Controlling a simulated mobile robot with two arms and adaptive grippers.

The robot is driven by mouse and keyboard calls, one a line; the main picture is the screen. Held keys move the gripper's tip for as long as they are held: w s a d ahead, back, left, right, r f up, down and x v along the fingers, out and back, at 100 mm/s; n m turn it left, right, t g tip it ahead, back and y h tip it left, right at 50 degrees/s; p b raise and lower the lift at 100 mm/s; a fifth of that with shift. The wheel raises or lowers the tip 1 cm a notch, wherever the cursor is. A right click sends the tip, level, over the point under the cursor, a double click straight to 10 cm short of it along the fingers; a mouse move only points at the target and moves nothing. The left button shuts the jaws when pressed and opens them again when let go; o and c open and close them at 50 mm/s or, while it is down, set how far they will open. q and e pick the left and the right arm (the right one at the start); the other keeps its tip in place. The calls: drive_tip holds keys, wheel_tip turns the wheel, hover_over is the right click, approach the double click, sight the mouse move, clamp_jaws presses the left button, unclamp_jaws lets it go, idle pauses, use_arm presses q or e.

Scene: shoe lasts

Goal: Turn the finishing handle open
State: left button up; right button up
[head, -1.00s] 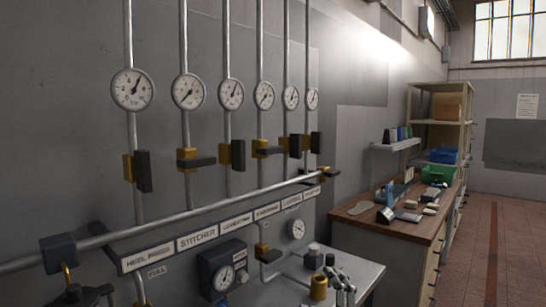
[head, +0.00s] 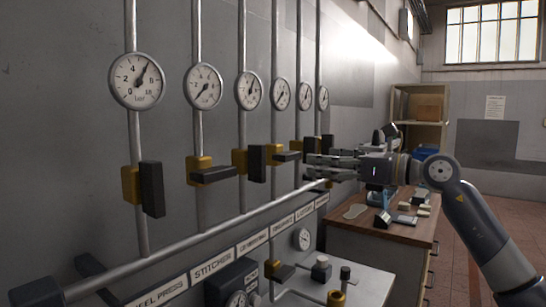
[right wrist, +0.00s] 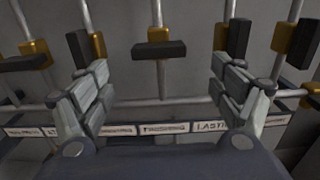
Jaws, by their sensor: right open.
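The finishing handle is a dark bar on a yellow valve body, on the fourth pipe from the left in the head view (head: 288,156). The bar lies crosswise to its pipe. In the right wrist view the handle (right wrist: 158,50) is at the upper middle, above the finishing label (right wrist: 163,129). My right gripper (head: 312,166) comes in from the right in the head view, close to the handle. In the right wrist view its spread fingers (right wrist: 160,76) are left and right of the handle, with nothing between them. My left gripper is not in view.
The stitcher handle (head: 213,175) lies crosswise. The heel press handle (head: 151,189) and cementing handle (head: 257,164) stand along their pipes. The lasting handle (right wrist: 238,38) stands just right of the finishing one. A horizontal pipe (head: 225,226) runs below. A workbench (head: 345,236) stands behind.

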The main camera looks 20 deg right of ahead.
sight(294, 157)
drive_tip(key=p+x, duration=0.1)
drive_tip(key=x, duration=0.1)
drive_tip(key=r+p+x, duration=0.1)
drive_tip(key=x, duration=0.1)
drive_tip(key=shift+a, duration=0.2)
drive_tip(key=p+x, duration=0.1)
drive_tip(key=x, duration=0.2)
drive_tip(key=shift+w+a+f, duration=0.1)
drive_tip(key=shift+w+f, duration=0.05)
drive_tip(key=shift+w, duration=0.1)
drive_tip(key=shift+p+x, duration=0.35)
drive_tip(key=shift+x, duration=0.5)
drive_tip(key=shift+f, duration=0.15)
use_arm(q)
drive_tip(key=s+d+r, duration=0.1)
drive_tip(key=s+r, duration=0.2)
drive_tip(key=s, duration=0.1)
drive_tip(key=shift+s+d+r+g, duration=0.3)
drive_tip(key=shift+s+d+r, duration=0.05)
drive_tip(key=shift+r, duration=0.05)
use_arm(e)
drive_tip(key=shift+s, duration=0.1)
drive_tip(key=c, duration=1.1)
